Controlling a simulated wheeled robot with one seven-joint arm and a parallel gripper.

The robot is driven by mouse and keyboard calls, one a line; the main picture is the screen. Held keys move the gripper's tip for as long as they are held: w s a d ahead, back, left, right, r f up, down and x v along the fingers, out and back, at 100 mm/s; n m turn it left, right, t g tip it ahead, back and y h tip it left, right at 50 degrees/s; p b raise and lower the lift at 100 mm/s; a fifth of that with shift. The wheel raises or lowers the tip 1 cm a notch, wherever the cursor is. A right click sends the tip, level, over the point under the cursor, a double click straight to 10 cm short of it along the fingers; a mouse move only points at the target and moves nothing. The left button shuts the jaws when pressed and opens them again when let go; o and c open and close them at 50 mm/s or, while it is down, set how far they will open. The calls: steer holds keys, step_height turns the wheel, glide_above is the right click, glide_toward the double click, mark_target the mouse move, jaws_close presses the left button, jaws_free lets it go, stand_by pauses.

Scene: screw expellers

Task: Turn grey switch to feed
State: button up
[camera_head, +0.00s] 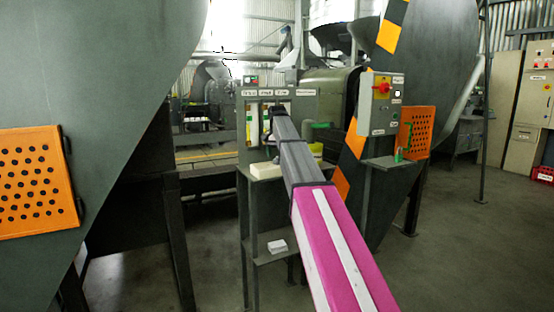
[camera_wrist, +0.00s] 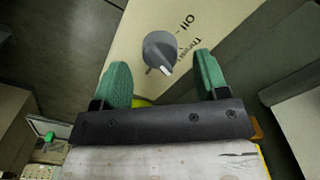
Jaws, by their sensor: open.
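The grey switch (camera_wrist: 160,50) is a round knob with a raised grip and a white mark at its lower edge in the wrist view. It sits on a beige panel (camera_wrist: 128,45) with "Oil" and a partly readable word printed beside it. My gripper (camera_wrist: 161,66) has two green fingers, open, one on each side of the switch in the picture. I see gaps between both fingers and the knob; the depth is hard to judge. In the head view my arm reaches to a grey control stand (camera_head: 244,115), and the arm hides the switch and my fingers.
A grey box with a red rotary switch (camera_head: 381,88) stands right of my arm, near an orange perforated panel (camera_head: 416,130). Another orange panel (camera_head: 38,180) is on the large grey machine at left. A small shelf (camera_head: 270,250) is below the stand. Floor shows at right.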

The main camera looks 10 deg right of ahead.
mark_target(277, 157)
step_height(277, 157, up, 8)
steer(key=shift+r, duration=0.2)
stand_by(0.4)
